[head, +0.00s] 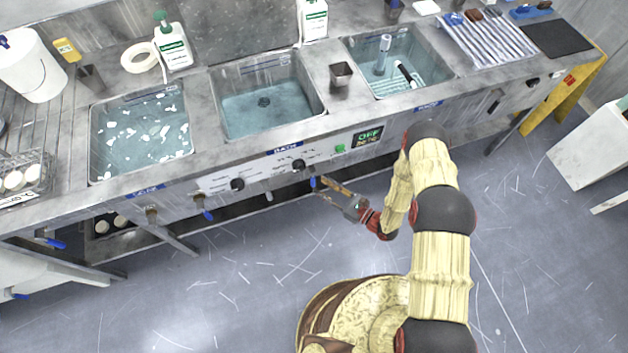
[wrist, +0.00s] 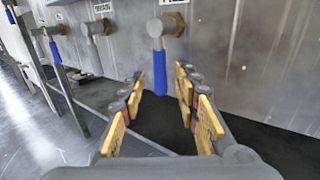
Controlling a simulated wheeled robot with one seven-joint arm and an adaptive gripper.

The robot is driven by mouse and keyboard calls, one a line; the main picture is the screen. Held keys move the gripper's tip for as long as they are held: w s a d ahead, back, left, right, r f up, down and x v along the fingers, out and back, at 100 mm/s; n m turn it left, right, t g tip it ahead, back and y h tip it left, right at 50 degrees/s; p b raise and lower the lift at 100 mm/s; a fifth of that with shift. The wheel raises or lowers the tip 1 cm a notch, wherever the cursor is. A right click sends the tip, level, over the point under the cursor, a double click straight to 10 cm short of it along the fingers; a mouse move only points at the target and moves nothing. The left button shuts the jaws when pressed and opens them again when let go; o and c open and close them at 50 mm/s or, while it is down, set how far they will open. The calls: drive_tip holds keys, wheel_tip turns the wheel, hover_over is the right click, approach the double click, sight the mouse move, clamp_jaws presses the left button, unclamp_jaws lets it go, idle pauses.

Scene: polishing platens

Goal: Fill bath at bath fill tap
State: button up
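The bath fill tap shows in the wrist view as a brass and grey fitting with a blue lever (wrist: 159,68) hanging straight down, under a partly cut-off label. In the head view its blue lever (head: 313,183) is small, on the sink front below the BATH label. My gripper (wrist: 160,84) is open, with one yellow-padded finger on each side of the lever in the picture. I cannot tell whether the lever is between the pads or just beyond them. In the head view my gripper (head: 330,184) is just right of the lever. The bath basin (head: 264,102) holds shallow-looking clear bluish water.
Another tap (wrist: 96,28) stands left of the fill tap in the wrist view. The left basin (head: 140,130) has white flecks on its water; the right basin (head: 397,62) holds tools. A green button (head: 340,148) and display (head: 368,137) are on the front panel.

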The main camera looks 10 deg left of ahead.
sight(313, 180)
drive_tip(key=shift+b+x, duration=0.5)
drive_tip(key=shift+x, duration=1.95)
drive_tip(key=c, duration=0.3)
drive_tip(key=c, duration=0.4)
clamp_jaws()
